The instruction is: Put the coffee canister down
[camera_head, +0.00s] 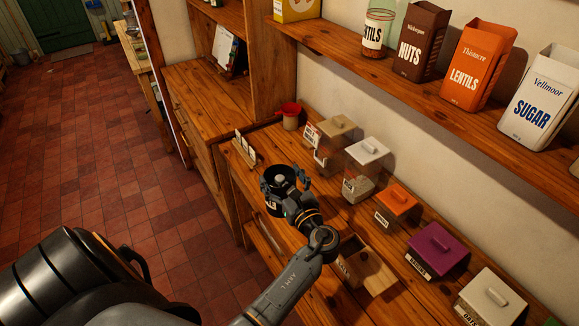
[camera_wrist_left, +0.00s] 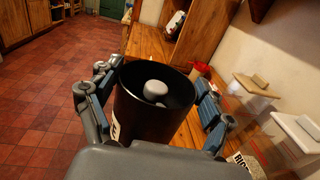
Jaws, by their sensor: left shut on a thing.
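The black coffee canister (camera_head: 279,175), a cylinder with a partly hidden white label, is in my left gripper (camera_head: 284,184) over the front part of the wooden counter (camera_head: 300,155). In the left wrist view the canister (camera_wrist_left: 150,118) stands between the two fingers of the gripper (camera_wrist_left: 155,82), which are shut around its sides. A pale round knob shows within its dark rim. The canister looks about upright. I cannot tell whether its base touches the counter. My right gripper is not in view.
A small card holder (camera_head: 244,149) stands left of the canister and a red scoop-like cup (camera_head: 290,112) behind it. Lidded bins line the wall, including an orange-lidded one (camera_head: 396,198) and a purple-lidded one (camera_head: 435,250). A shelf (camera_head: 420,95) overhangs the back.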

